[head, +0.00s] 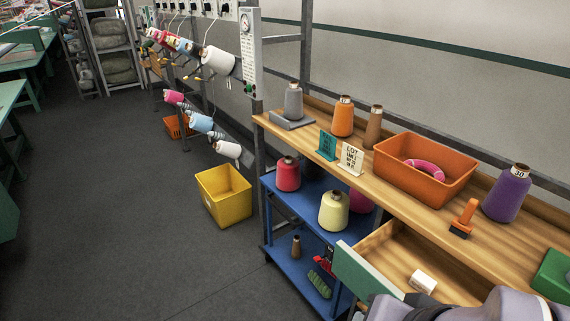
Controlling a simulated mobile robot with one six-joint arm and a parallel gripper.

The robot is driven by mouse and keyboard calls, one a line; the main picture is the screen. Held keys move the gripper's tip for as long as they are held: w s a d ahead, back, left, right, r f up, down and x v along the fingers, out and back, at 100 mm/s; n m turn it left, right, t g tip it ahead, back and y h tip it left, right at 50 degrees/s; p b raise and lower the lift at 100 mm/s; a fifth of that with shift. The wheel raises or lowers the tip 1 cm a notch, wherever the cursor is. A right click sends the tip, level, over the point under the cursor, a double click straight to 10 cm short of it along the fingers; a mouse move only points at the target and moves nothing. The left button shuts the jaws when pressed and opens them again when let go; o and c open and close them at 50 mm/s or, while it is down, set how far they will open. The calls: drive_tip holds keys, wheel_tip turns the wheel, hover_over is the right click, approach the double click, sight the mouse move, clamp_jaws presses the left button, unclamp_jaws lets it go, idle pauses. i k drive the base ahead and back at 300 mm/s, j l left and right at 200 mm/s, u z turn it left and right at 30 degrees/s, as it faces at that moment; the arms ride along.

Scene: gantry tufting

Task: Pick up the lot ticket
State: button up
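The lot ticket (350,158) is a small cream card with "LOT" and smaller lines of print on it. It stands upright, leaning slightly, near the front edge of the wooden bench top (300,139). A teal card (327,145) stands just left of it, and the orange bin is to its right. Grey parts of my arm show at the bottom right edge, nearer the camera than the ticket and apart from it. My gripper's fingers are not visible.
Behind the ticket stand an orange cone (342,117) and a brown cone (373,127). An orange bin (443,193) holds a pink ring. An open drawer (390,265) juts out below. A blue cart (300,205) with cones stands under the bench; a yellow bin (223,196) is on the floor.

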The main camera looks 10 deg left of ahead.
sight(352, 159)
drive_tip(key=i+j+z, duration=0.25)
drive_tip(key=i+j, duration=0.45)
drive_tip(key=i+j+z, duration=0.25)
drive_tip(key=i+j, duration=0.45)
drive_tip(key=j, duration=0.15)
